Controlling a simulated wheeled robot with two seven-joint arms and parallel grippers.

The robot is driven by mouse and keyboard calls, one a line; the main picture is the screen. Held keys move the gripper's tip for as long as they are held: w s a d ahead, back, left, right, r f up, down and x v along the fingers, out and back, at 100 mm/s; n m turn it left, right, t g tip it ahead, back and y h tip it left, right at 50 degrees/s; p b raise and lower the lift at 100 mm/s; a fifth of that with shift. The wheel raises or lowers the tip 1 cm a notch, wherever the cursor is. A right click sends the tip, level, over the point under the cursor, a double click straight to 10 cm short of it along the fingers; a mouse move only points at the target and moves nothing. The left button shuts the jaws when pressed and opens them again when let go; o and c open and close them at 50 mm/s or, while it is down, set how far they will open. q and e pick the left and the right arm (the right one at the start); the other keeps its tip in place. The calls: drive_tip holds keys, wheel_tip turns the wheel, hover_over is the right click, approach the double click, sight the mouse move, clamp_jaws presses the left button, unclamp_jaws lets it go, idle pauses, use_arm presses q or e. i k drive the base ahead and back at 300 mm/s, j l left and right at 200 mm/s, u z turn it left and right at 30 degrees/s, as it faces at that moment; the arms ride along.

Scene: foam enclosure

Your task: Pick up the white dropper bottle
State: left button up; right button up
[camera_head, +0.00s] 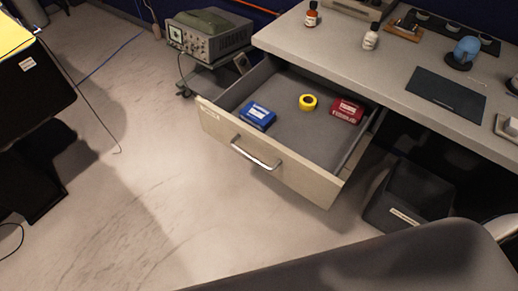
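A white dropper bottle (371,37) with a dark label or marking and a pale top stands upright on the grey desk top (405,70), near the desk's left part. A brown bottle (312,14) with a white label stands to its left and farther back. Neither of my grippers shows in the head view, so nothing is seen touching the white bottle.
An open drawer (274,164) juts out below the desk, holding a blue box (258,115), a yellow ring (308,102) and a red box (347,110). A dark mat (446,94) and a blue rounded object (466,50) are right of the bottle. A dark bin (409,196) stands below.

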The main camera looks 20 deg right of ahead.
sight(371, 38)
drive_tip(key=z, duration=1.25)
drive_tip(key=i+l, duration=0.1)
drive_tip(key=l+u, duration=0.05)
